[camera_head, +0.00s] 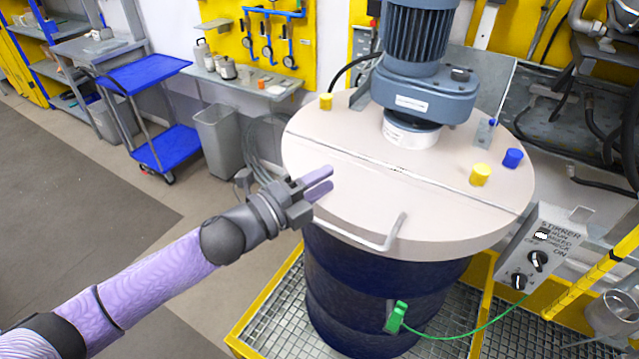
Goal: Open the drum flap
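A dark blue drum (375,290) stands upright with a beige round lid. The lid's front part, the flap (440,210), lies flat and closed along a straight seam. A pale bent bar handle (385,238) sits at the flap's front edge. My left gripper (331,180) comes in from the left, over the flap's left edge, to the upper left of the handle. Its two fingers are slightly apart with nothing between them. It is apart from the handle; I cannot tell whether it touches the lid. My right gripper is not in view.
A blue-grey stirrer motor (418,65) stands on the lid's rear part. A yellow knob (480,174) and a blue knob (513,158) stand at the lid's right. A green clamp (396,317) with a cable hangs at the drum's front. A control box (535,255) stands right.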

